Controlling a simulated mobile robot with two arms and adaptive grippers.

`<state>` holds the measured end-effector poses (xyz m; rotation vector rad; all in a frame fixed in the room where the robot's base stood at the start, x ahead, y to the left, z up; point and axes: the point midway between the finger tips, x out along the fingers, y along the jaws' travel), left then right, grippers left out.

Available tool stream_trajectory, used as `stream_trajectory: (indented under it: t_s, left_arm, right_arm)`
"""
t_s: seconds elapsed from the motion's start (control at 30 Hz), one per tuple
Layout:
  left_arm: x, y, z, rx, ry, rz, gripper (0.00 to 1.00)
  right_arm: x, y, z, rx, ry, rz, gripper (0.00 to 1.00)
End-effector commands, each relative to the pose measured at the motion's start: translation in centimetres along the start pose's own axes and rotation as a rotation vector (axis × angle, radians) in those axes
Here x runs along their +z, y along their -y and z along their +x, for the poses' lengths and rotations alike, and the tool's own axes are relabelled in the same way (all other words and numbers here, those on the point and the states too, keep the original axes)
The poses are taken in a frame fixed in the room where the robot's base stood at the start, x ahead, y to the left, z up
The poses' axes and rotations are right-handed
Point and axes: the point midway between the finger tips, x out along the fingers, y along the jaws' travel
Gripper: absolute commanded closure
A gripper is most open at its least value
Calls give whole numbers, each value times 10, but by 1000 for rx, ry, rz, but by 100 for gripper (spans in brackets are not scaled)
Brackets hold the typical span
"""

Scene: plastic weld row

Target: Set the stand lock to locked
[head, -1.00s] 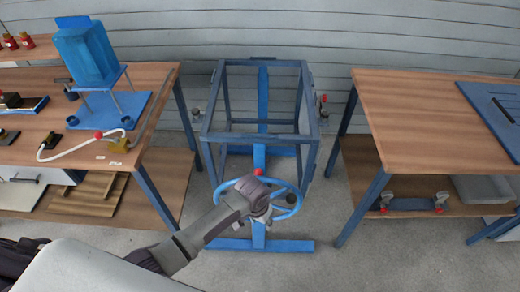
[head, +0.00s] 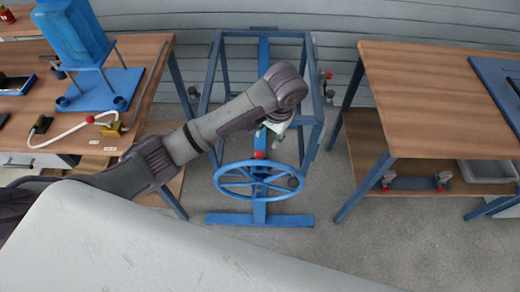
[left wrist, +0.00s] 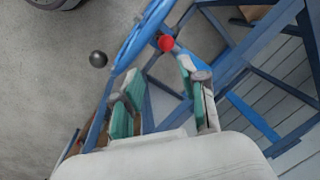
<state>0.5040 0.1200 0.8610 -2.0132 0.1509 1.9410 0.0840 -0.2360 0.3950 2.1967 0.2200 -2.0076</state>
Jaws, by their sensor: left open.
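The blue stand (head: 311,82) is an open frame with a blue handwheel (head: 222,187) at its front. A red knob (head: 259,155) shows at the wheel's top, and a dark ball knob (head: 293,183) at its right side. Both the red knob (left wrist: 166,43) and the dark ball (left wrist: 98,59) show in the left wrist view. I cannot tell which part is the stand lock. My left gripper (head: 274,133) is open and empty, just above the red knob in the head view. Its teal-padded fingers (left wrist: 158,92) are apart, with the red knob beyond them. My right gripper is out of view.
A wooden table (head: 135,75) with a blue container (head: 70,32) on a stand is at the left. Another wooden table (head: 430,110) with a lower shelf is at the right. Bare floor (head: 380,235) lies between and in front.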

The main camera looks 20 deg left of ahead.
Motion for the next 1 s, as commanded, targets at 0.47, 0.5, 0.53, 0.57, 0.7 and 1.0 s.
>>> stream_trajectory:
  t_s: [0.47,0.5,0.53,0.57,0.7,1.0]
  left_arm:
    - [-1,9,52,-26,17,-8,57]
    - [-1,9,60,-26,17,-9,57]
    - [-1,10,67,-27,17,-9,57]
    - [-1,10,74,-26,17,-9,57]
    - [-1,10,100,-26,15,-9,57]
    - [-1,10,129,-25,13,-7,57]
  right_arm:
    - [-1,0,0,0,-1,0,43]
    - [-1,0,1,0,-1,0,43]
    - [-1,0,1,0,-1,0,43]
    - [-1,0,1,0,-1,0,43]
    - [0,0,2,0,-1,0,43]
    - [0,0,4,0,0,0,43]
